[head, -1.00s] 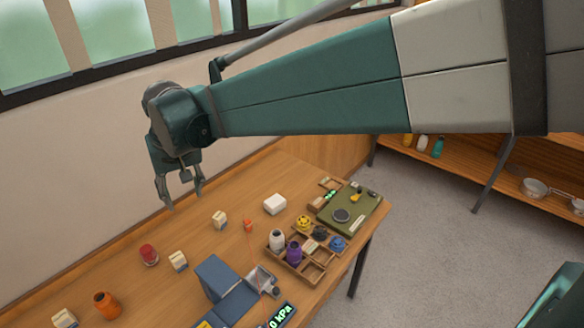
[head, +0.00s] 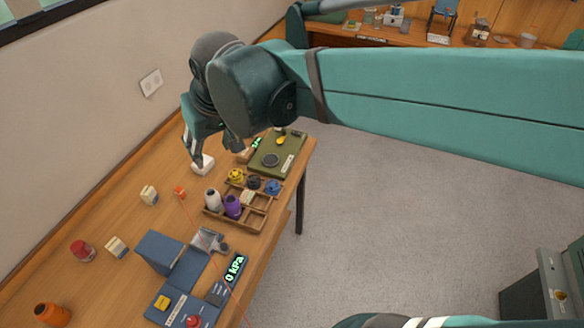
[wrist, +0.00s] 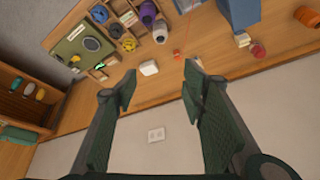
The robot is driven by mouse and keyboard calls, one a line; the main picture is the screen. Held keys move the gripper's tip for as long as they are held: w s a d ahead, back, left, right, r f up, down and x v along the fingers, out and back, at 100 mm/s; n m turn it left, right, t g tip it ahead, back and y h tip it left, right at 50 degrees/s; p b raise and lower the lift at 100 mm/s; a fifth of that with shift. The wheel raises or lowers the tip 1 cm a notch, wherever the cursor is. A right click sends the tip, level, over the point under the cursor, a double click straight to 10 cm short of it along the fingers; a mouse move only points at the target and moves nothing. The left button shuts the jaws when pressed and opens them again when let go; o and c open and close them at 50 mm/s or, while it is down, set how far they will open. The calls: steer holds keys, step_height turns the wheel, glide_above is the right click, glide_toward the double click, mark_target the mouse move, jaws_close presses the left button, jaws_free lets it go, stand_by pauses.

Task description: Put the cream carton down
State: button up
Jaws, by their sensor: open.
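Small cream cartons with dark bands stand on the wooden table: one (head: 149,194) nearer the wall, another (head: 116,247) closer to the front. I cannot tell which is the task's carton. In the wrist view one carton (wrist: 242,39) stands beside the blue box, and another pale one shows partly behind the right fingertip.
A wooden tray (head: 240,222) with bottles and small pots stands near the table's right edge, beside a green scale (head: 276,160). The wall borders the left side.

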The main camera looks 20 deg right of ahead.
steer(key=s+d+f+m+t, duration=0.1)
steer(key=s+d+f, duration=0.1)
steer(key=s+d, duration=0.4)
steer(key=s+d+f+m+t+h, duration=0.1)
steer(key=s+d+f, duration=0.2)
steer(key=s+d, duration=0.3)
steer(key=d, duration=0.4)
steer(key=shift+d+f+h, duration=0.2)
steer(key=shift+d+h, duration=0.1)
steer(key=shift+d, duration=0.1)
